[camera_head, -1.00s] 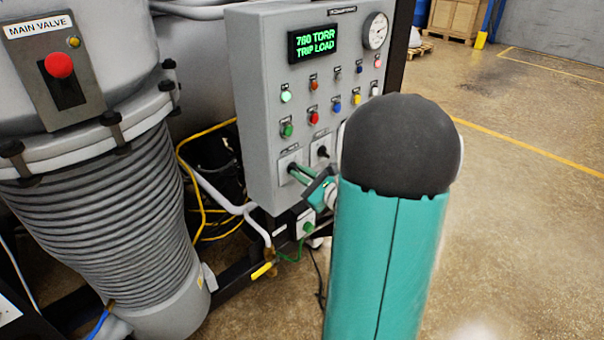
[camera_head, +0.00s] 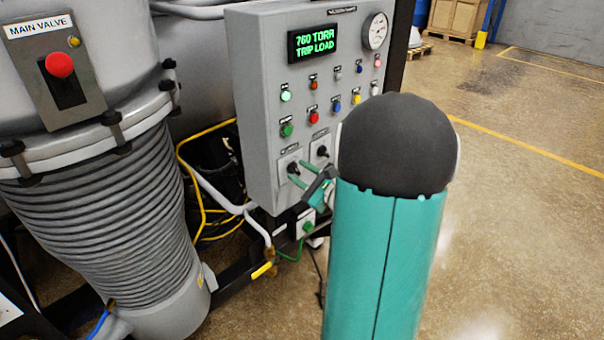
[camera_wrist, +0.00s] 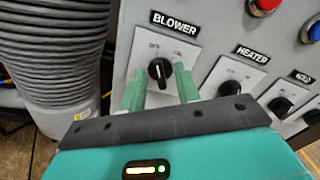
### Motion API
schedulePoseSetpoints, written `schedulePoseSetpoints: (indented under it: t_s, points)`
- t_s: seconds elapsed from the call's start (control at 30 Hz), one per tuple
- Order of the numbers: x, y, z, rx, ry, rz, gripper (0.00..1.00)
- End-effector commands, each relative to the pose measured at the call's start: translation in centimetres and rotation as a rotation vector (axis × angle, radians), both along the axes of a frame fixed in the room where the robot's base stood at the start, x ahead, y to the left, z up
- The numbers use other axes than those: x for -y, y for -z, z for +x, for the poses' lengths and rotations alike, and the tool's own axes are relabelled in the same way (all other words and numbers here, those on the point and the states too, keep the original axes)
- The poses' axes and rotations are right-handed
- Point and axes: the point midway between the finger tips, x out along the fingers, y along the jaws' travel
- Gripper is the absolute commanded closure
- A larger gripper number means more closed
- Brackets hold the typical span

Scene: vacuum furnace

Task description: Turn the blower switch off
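The blower switch is a black rotary knob (camera_wrist: 159,69) on a white plate under the BLOWER label (camera_wrist: 174,24) in the wrist view. Its white pointer mark looks close to upright; small position labels sit at the upper left and upper right of the plate, too small to read surely. The knob also shows in the head view (camera_head: 293,168), low on the grey control panel (camera_head: 262,120). My gripper (camera_wrist: 160,78) is open, with one green finger on each side of the knob. I cannot tell whether either finger touches it. It also shows in the head view (camera_head: 299,173).
The heater knob (camera_wrist: 229,89) is close to the right of my right finger, with more knobs beyond. Coloured buttons (camera_head: 314,118) sit above. A ribbed grey bellows (camera_head: 110,215) stands left of the panel. Open floor (camera_head: 520,230) lies to the right.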

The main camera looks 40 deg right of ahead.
Motion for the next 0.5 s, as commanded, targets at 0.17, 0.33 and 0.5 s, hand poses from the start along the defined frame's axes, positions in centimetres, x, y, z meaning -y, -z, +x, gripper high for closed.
schedulePoseSetpoints:
  t_s: [0.17, 0.33, 0.5]
  points:
    - [0.0, 0.0, 0.0, -0.001, -0.001, 0.001, 0.68]
    - [0.1, 0.0, -0.8, 0.000, 0.001, 0.000, 0.68]
    - [0.2, 0.0, -3.7, -0.002, 0.003, 0.000, 0.68]
